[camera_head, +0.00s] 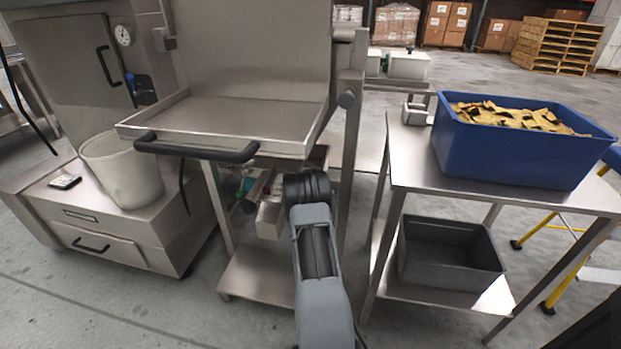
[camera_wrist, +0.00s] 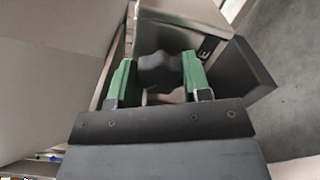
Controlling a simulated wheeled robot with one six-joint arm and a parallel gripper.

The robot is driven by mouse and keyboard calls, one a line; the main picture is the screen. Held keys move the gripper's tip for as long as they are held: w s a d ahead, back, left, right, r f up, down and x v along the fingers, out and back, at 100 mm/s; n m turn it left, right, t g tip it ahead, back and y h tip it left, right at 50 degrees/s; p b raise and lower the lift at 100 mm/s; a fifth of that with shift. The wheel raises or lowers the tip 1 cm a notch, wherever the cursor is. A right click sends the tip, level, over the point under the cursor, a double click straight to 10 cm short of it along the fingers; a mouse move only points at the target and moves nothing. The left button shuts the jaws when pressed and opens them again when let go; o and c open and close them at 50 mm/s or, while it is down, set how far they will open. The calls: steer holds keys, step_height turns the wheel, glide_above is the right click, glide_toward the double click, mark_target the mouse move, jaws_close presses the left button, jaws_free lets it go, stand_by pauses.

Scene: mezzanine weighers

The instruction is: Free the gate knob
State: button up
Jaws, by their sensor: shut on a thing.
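In the wrist view, my gripper (camera_wrist: 158,80) has its two green fingers on either side of a dark, lobed knob (camera_wrist: 160,68). It is shut on this knob, which I take to be the gate knob. The knob sits among grey metal panels, and what is behind it is mostly hidden. In the head view, my arm reaches toward the underside of the weigher's steel tray (camera_head: 225,118). There the arm hides my gripper and the knob.
A dark bar handle (camera_head: 196,148) runs along the tray's front edge, close to my arm. A steel table (camera_head: 408,150) with a blue crate (camera_head: 510,155) stands right, a grey bin (camera_head: 450,270) on its lower shelf. A white bucket (camera_head: 122,170) stands left. Open floor lies in front.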

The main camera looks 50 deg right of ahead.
steer(key=shift+n, duration=0.8)
steer(key=o, duration=0.9)
steer(key=shift+p, duration=0.3)
